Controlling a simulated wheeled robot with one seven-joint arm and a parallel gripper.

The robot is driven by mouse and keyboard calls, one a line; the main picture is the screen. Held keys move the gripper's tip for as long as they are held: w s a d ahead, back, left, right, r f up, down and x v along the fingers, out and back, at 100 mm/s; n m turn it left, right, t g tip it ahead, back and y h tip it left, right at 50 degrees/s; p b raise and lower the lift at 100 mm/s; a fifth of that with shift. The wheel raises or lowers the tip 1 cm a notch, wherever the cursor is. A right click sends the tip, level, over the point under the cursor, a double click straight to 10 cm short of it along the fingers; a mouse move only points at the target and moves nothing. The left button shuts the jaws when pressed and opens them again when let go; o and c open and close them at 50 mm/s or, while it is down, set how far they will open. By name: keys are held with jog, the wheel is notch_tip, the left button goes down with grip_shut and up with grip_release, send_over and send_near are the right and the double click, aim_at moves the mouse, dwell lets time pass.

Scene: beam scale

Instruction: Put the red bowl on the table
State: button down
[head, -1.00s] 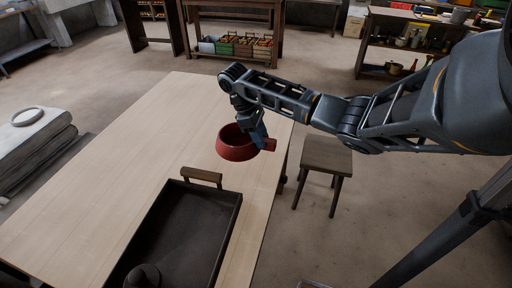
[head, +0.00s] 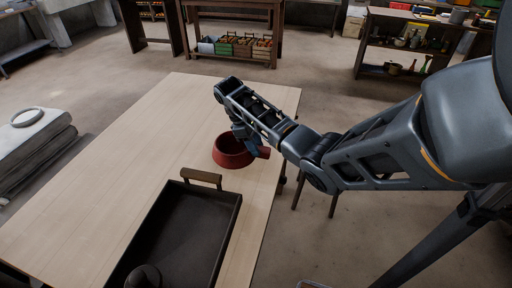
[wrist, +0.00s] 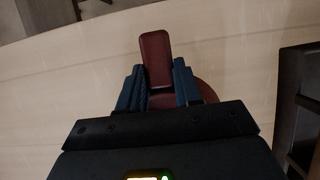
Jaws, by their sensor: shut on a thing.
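The red bowl (head: 231,154) is in the head view, over the right part of the pale wooden table (head: 130,165), behind the dark tray. It looks level. I cannot tell whether its base touches the table. My gripper (head: 249,146) is shut on the bowl's handle at its right side. In the wrist view, the blue fingers (wrist: 161,86) lie on both sides of the red handle (wrist: 155,58). The gripper body hides most of the bowl there.
A dark tray (head: 236,200) with a wooden handle (head: 201,178) stands on the table in front of the bowl, with a dark round object (head: 143,277) in it. The table's left and far parts are clear. A stool stands right of the table, mostly behind my arm.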

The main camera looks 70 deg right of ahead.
jog(key=shift+s+f, duration=0.1)
jog(key=shift+f, duration=0.4)
jog(key=shift+f, duration=0.15)
jog(key=c, duration=0.8)
grip_release()
